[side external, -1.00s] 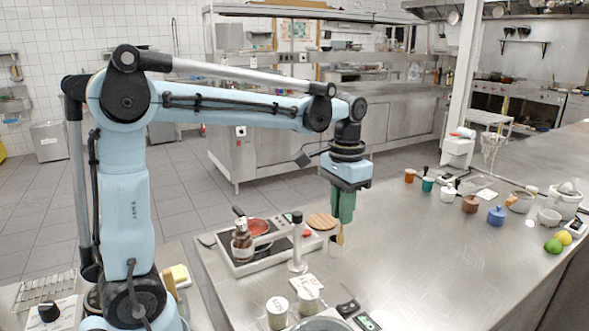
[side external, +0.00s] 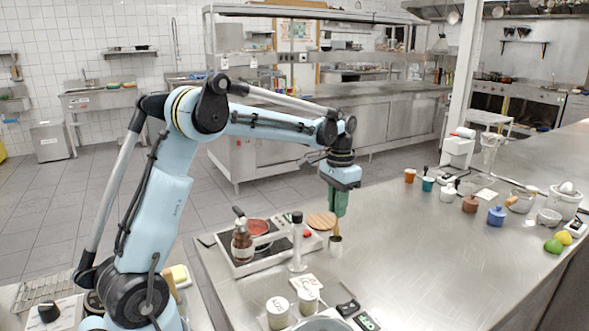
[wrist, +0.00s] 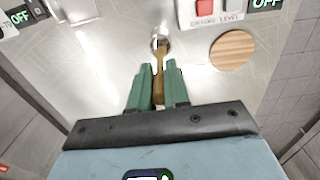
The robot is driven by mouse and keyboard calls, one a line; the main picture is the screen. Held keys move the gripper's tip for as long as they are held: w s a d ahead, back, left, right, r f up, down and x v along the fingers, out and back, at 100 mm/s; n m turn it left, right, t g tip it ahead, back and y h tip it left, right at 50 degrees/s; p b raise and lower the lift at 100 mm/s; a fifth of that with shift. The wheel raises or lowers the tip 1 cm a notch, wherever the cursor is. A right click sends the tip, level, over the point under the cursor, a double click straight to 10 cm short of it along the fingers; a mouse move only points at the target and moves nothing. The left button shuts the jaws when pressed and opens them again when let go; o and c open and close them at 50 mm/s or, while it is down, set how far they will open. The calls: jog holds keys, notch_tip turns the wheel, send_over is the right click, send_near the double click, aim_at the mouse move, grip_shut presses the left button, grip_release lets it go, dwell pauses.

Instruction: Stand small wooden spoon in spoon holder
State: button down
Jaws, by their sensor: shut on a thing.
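The small wooden spoon (wrist: 159,88) is between the green fingers of my gripper (wrist: 158,68), which is shut on it. In the side external view my gripper (side external: 339,214) points down and the spoon (side external: 336,229) hangs roughly upright below the fingertips. The spoon holder (side external: 335,246), a small grey metal cup, stands on the steel counter right under the spoon. In the wrist view the spoon's far end meets the opening of the holder (wrist: 160,43). I cannot tell how deep the end is inside.
A round wooden board (side external: 321,220) lies just behind the holder. Two lidded jars (side external: 308,298) stand in front.

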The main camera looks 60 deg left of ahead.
aim_at(336, 226)
jog(key=shift+f, duration=2.05)
jog(key=c, duration=0.5)
grip_release()
jog(key=shift+c, duration=0.2)
jog(key=shift+r, duration=3)
